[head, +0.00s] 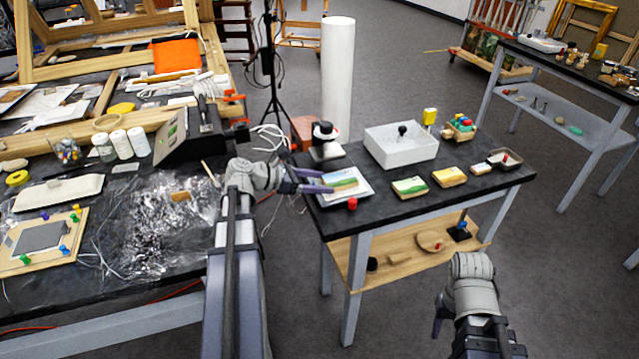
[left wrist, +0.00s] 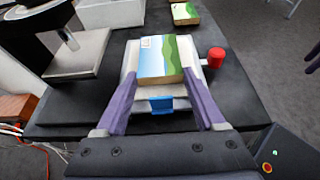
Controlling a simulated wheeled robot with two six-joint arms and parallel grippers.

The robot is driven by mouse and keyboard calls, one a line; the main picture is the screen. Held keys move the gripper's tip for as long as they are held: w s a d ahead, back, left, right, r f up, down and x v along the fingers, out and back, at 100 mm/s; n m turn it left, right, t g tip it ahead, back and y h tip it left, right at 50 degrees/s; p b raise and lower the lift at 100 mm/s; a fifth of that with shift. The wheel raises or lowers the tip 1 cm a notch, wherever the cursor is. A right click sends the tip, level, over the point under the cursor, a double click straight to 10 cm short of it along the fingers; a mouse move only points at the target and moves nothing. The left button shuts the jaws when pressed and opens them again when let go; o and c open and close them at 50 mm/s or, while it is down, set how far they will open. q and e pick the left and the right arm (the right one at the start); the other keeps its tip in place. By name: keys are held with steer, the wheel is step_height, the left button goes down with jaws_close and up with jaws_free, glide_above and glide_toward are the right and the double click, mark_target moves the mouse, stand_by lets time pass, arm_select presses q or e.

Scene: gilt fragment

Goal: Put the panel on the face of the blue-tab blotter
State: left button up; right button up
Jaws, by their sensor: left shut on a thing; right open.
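The panel (head: 343,181), a small block painted with green hills and blue sky, is between the fingers of my left gripper (head: 316,182). In the left wrist view the panel (left wrist: 160,58) lies over the pale blotter (left wrist: 131,62), whose blue tab (left wrist: 161,104) points toward the gripper. The blotter (head: 361,194) is on the black side table. The panel covers much of its face; I cannot tell whether the panel touches it or is just above. My left gripper is shut on the panel. My right gripper (head: 440,312) is open and empty, low at the right.
Two other painted blocks (head: 410,187) (head: 449,176) lie to the right. A white tray (head: 378,150) and a lamp-like stand (head: 325,140) are behind. A cluttered workbench (head: 120,290) is at the left.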

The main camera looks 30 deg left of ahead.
arm_select(q)
steer(key=o, duration=1.3)
steer(key=shift+o, duration=0.2)
steer(key=shift+r, duration=0.15)
steer(key=p+v, duration=0.5)
steer(key=v, duration=0.7)
